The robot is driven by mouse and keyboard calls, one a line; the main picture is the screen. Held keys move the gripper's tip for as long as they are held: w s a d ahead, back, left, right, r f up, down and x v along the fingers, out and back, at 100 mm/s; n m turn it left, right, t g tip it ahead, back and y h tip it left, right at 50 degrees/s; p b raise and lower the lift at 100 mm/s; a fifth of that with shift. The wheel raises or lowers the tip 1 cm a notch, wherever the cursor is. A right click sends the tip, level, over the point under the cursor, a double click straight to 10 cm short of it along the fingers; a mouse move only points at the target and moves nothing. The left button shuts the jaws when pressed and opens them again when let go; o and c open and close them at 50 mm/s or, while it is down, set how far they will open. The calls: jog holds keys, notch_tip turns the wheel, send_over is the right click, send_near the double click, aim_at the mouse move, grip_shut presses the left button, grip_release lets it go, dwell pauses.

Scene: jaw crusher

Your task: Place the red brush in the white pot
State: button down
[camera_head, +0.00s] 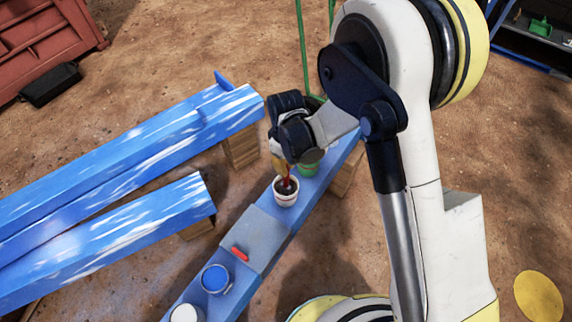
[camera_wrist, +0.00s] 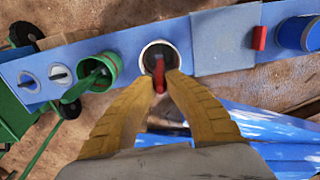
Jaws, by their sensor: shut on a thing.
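The white pot (camera_head: 286,197) stands on the blue beam in the head view, and its round rim shows in the wrist view (camera_wrist: 145,62). The red brush (camera_wrist: 160,77) is between the yellow fingertips of my gripper (camera_wrist: 162,84), which are shut on it. In the head view the brush (camera_head: 287,182) points down at the pot's opening, below my gripper (camera_head: 284,168). Its lower end overlaps the dark inside of the pot. I cannot tell whether it touches the bottom.
A green pot (camera_wrist: 104,66) with a green brush (camera_wrist: 80,86) stands beside the white pot. On the other side are a grey plate (camera_wrist: 225,40), a small red object (camera_wrist: 259,38) and a blue pot (camera_wrist: 292,33). A white container (camera_head: 186,313) stands farther along the beam.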

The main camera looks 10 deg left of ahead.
jog(key=shift+f, duration=0.1)
jog(key=c, duration=1.4)
grip_release()
